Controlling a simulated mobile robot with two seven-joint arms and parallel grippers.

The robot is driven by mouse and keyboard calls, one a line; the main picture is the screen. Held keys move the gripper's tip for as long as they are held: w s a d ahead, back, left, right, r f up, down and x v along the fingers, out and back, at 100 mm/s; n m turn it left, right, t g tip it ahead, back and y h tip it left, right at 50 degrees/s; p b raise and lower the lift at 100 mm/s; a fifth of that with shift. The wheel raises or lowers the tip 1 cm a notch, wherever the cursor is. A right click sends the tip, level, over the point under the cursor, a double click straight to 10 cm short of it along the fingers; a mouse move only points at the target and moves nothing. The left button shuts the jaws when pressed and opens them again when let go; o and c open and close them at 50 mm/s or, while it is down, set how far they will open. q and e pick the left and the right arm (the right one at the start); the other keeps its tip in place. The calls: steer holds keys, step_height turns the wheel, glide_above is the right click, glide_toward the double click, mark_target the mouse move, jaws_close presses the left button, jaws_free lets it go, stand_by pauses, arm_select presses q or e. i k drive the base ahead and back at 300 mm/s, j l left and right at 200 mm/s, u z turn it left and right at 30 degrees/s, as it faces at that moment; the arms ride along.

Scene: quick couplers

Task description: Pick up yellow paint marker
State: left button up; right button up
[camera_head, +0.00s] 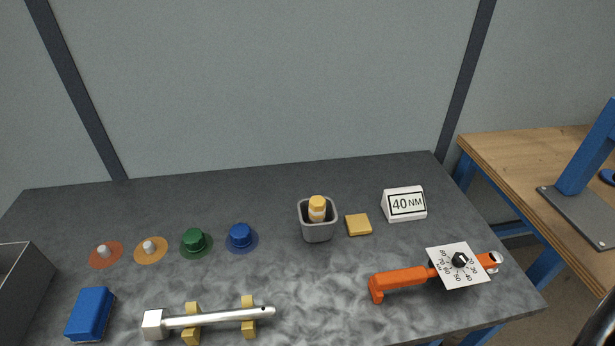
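The yellow paint marker (317,205) stands in a small grey square cup (318,231) at the middle right of the dark table. Its yellow top and a pale band show above the rim; its lower part is hidden inside the cup. Neither of my grippers is in this view, apart from a dark shape at the bottom right corner that I cannot identify.
A yellow block (358,225) and a "40 NM" sign (405,204) stand right of the cup. An orange torque tool (405,278) lies front right. Green (195,241) and blue (241,236) caps, a silver bar (215,320) and a blue box (91,313) are left.

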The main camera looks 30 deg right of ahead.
mark_target(316, 208)
steer(key=z, duration=0.95)
